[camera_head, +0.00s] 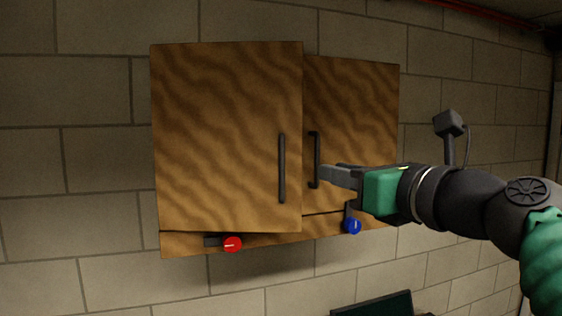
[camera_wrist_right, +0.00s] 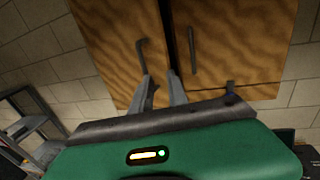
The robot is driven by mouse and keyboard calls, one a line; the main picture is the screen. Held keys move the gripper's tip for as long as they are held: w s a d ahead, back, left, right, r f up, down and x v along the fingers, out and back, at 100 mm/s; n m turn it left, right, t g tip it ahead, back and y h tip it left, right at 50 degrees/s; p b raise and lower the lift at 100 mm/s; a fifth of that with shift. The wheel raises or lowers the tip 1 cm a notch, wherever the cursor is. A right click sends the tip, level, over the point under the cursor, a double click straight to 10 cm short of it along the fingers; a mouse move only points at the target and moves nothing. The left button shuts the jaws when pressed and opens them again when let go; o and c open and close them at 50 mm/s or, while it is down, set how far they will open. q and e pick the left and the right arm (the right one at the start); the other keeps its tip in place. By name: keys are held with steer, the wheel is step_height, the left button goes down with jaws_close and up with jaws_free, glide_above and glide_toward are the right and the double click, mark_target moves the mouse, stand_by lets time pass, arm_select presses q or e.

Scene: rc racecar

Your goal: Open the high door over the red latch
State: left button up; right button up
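The wooden wall cabinet's left door (camera_head: 215,130), over the red latch (camera_head: 232,244), stands slightly out from the right door (camera_head: 365,100), so it looks ajar. The red latch lies sideways below the door. The left door has a dark vertical handle (camera_head: 282,168), also visible in the right wrist view (camera_wrist_right: 142,57). That view shows a dark gap between the doors. My right gripper (camera_head: 324,173) is in front of the right door, by its handle (camera_head: 316,160). Its fingers are apart and empty (camera_wrist_right: 160,80), with tips near the left door's free edge. My left gripper is out of view.
A blue latch (camera_head: 353,226) hangs below the right door, partly behind my right gripper. A dark screen-like object (camera_head: 375,305) is at the bottom. A grey shelf rack (camera_wrist_right: 38,125) stands at left in the wrist view. The space left of the cabinet is clear.

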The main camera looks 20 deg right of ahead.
steer(key=b+v, duration=0.9)
steer(key=v, duration=0.7)
steer(key=shift+s+b, duration=0.4)
steer(key=shift+d, duration=0.15)
